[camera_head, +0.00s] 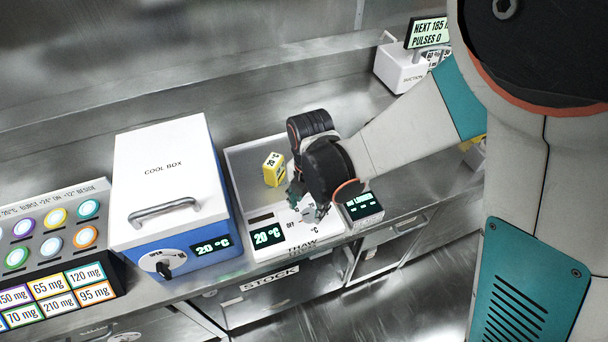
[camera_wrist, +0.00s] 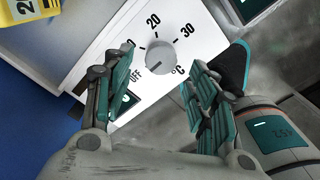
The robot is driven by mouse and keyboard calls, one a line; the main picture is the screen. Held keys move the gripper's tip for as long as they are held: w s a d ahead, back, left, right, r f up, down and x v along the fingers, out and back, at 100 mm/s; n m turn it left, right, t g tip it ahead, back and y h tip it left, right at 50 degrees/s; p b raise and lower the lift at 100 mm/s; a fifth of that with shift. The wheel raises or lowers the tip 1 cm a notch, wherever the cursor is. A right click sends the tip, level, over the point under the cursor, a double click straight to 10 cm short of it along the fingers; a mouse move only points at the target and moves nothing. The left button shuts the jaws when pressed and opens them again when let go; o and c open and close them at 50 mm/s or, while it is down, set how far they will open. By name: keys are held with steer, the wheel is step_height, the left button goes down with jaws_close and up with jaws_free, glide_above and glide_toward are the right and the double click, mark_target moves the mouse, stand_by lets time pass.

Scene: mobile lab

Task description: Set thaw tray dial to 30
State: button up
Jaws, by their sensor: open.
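The thaw tray (camera_head: 236,190) is a white unit on the bench with a lit display reading 20 °C (camera_head: 267,236). Its dial (camera_wrist: 160,55) is a round grey knob on a white panel, with 20, 30, OFF and °C printed around it; a further mark at its left is partly hidden. A small dark line shows on the knob's lower left. My gripper (camera_wrist: 158,88) is open and empty, with its teal fingers either side of the dial's lower edge in the wrist view. Its fingertips (camera_head: 305,207) hover over the panel in the head view and mostly cover the dial.
A yellow block (camera_head: 273,169) labelled 20 °C sits in the tray. The blue-and-white cool box (camera_head: 165,180) stands close at left, with its own dial and display. A small black display box (camera_head: 363,207) is just right. A suction unit (camera_head: 403,70) stands behind.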

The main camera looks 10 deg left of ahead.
mark_target(309, 213)
steer(key=shift+w+f+b, duration=0.1)
steer(key=shift+f+b, duration=0.35)
steer(key=shift+f, duration=1.4)
steer(key=c, duration=1.1)
